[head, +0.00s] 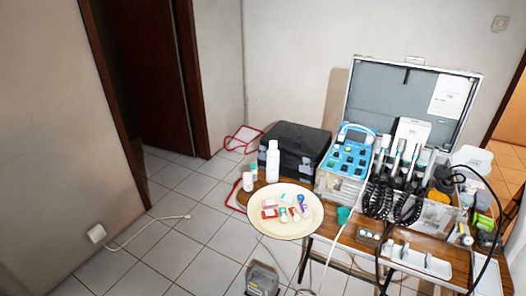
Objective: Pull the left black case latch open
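The black case (296,137) stands with its lid shut on the far left end of the brown table. Its front is partly hidden by a white bottle (272,162). Neither of my grippers is in view.
A round cream tray (262,227) with small items lies in front of the case. Small white containers (248,181) stand left of the bottle. A blue-panelled unit (346,160) and an open silver case (405,93) stand to the right.

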